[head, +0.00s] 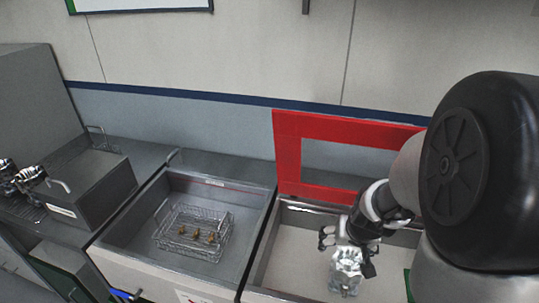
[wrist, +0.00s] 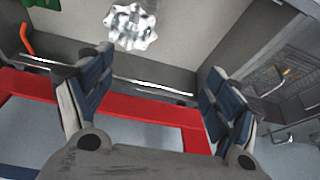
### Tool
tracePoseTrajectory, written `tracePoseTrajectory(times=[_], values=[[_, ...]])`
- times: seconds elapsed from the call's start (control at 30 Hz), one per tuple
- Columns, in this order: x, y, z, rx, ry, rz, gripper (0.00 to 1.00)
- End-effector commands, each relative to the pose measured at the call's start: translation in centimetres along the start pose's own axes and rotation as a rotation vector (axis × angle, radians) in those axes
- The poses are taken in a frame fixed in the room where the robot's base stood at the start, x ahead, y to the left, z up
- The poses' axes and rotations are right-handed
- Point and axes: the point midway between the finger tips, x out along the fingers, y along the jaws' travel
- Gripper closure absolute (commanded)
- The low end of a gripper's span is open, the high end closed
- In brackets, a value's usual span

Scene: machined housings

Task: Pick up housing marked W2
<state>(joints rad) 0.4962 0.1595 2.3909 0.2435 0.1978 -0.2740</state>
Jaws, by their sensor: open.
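A shiny silver machined housing (head: 345,272) is in the pale-floored bin at the right of the head view. My gripper (head: 347,253) is over this bin, with its open fingers close above and around the top of the housing in that view. In the wrist view the housing (wrist: 131,26) shows as a lobed metal piece near the top, beyond the fingertips. My gripper (wrist: 160,64) is open there, with nothing between its fingers. Whether the fingers touch the housing cannot be told. No W2 mark is readable.
A red frame (head: 288,150) stands along the back of the right bin. A grey basin (head: 190,182) to its left holds a wire basket (head: 165,240) with several brass-coloured parts. A dark lidded box (head: 92,185) and other shiny metal pieces (head: 30,178) are at far left.

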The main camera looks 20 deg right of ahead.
Motion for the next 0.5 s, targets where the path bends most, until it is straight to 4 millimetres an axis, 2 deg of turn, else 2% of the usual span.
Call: tracePoseTrajectory(times=[0.03, 0.1, 0.2, 0.37, 0.5], values=[[1.5, 1.6, 0.2, 0.03, -0.011, 0.02, 0.1], [3.0, 3.1, 0.2, 0.057, -0.01, 0.041, 0.05], [4.2, 4.5, 0.3, 0.078, -0.009, 0.06, 0.0], [6.4, 5.2, 0.6, 0.088, -0.007, 0.07, 0.0], [9.5, 5.3, 0.7, 0.087, -0.008, 0.069, 0.0]])
